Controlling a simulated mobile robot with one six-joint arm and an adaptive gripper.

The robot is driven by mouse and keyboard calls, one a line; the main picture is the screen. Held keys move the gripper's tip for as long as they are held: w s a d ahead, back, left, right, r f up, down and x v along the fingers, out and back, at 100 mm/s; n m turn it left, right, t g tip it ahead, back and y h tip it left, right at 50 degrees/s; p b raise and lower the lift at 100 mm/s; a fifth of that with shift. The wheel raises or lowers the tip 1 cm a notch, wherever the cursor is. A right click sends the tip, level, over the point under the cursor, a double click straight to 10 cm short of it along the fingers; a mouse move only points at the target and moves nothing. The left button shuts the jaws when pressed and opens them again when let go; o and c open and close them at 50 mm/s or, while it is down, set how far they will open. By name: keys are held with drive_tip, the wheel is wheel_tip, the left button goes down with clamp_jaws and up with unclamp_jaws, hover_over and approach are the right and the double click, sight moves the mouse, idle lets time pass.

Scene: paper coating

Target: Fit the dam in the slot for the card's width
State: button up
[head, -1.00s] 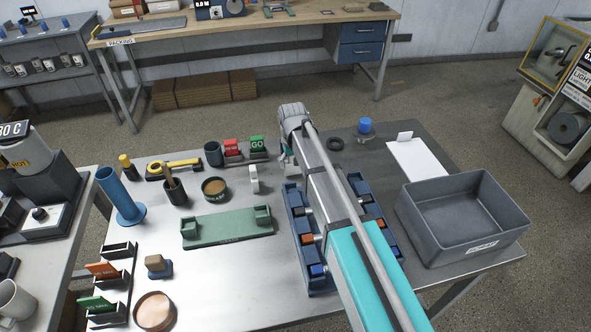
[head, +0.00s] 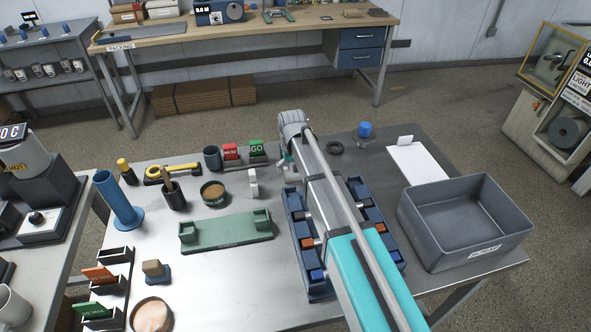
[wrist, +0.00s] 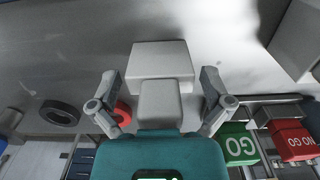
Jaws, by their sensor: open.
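A pale grey stepped block (wrist: 160,62), perhaps the dam, shows between the fingers in the wrist view. My gripper (wrist: 160,92) is open, with one finger on each side of the block's narrow part; I cannot tell whether they touch it. In the head view, my gripper (head: 287,165) is mostly hidden behind my arm, beyond the far end of a blue frame. The blue frame (head: 295,222) has orange, blue and black blocks along its two sides. My arm covers its middle, so I cannot make out the slot for the card's width.
A green holder (head: 228,232) lies left of the frame. A small white piece (head: 253,183), a red block (head: 231,152) and a green GO block (head: 257,148) stand near the gripper. A grey bin (head: 418,232) and a white sheet (head: 418,165) are right. A black ring (head: 335,148) lies beyond.

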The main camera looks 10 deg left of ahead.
drive_tip(key=shift+r, duration=0.1)
wheel_tip(320, 180, up, 12)
drive_tip(key=p, duration=1.2)
idle(0.3)
idle(0.6)
drive_tip(key=shift+s+d, duration=0.1)
drive_tip(key=s+d+m, duration=0.1)
drive_tip(key=s+d, duration=0.4)
drive_tip(key=d, duration=0.6)
drive_tip(key=s+d+m, duration=0.2)
drive_tip(key=s+d, duration=0.3)
drive_tip(key=d, duration=0.7)
drive_tip(key=s+d+m, duration=0.2)
drive_tip(key=s+d, duration=0.3)
drive_tip(key=d, duration=0.7)
drive_tip(key=shift+s, duration=0.4)
